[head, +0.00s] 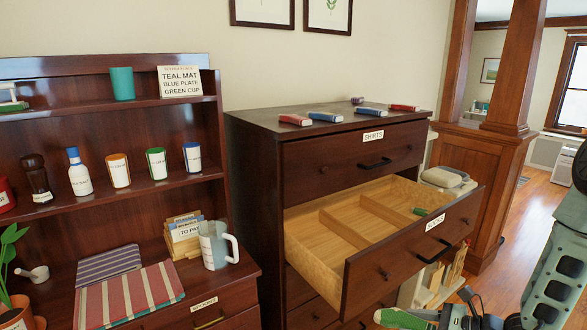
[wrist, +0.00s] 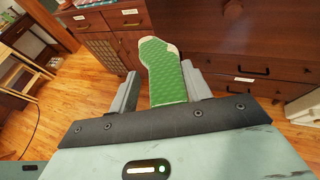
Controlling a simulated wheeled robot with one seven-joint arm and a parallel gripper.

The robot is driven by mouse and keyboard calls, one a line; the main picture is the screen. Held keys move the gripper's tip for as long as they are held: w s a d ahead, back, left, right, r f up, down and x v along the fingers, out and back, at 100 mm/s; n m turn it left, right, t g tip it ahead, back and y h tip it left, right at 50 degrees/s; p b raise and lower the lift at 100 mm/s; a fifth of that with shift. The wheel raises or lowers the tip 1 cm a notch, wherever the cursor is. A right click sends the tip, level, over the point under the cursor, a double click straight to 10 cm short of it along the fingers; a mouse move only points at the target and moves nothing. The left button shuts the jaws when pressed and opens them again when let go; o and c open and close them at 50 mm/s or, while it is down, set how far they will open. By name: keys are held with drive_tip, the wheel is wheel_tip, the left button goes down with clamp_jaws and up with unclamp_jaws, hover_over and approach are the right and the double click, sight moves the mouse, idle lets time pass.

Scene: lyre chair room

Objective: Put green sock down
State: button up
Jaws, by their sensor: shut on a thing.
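My gripper (wrist: 160,72) is shut on the green sock (wrist: 164,78), a green patterned piece with pale patches at its far end. The sock also shows at the bottom edge of the head view (head: 402,319), below and in front of the open drawer. In the head view my gripper (head: 450,318) is partly cut off by the frame. The pulled-out drawer (head: 405,262), labelled SOCKS, has wooden dividers. A small green item (head: 419,211) lies in its right part.
The dark dresser (head: 256,180) carries several red and blue rolled items on top. Left of it stands a shelf unit (head: 120,195) with jars, a pitcher (head: 214,246) and folded cloths (head: 130,295). Wood floor is open at right (head: 520,225).

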drive_tip(key=d+f+m+t+h+b, duration=0.2)
drive_tip(key=d+f+m+t+h, duration=0.2)
drive_tip(key=d+m, duration=0.1)
drive_tip(key=shift+h, duration=0.3)
idle(0.4)
